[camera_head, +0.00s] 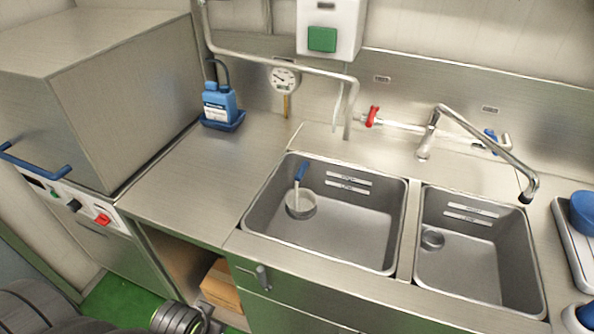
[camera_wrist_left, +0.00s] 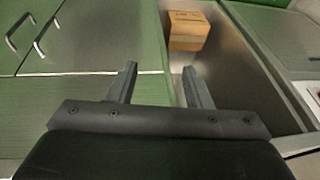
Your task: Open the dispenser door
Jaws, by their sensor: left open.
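No part in view is clearly labelled as the dispenser door. A white wall box (camera_head: 331,28) with a green front panel (camera_head: 322,39) hangs above the counter at the top of the head view. The panel looks shut. My left gripper (camera_wrist_left: 160,78) is open in the left wrist view, with its two fingers well apart and nothing between them. It is low, near the green cabinet fronts (camera_wrist_left: 90,40) and the open compartment below the counter, far from the wall box. My left arm shows partly at the bottom of the head view. My right gripper is not in view.
A steel machine (camera_head: 125,100) with a blue handle (camera_head: 35,165) stands at left. A blue bottle (camera_head: 219,103) stands at the back of the counter. Two sinks (camera_head: 330,255) are at right. A cardboard box (camera_head: 222,287) sits in the open compartment.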

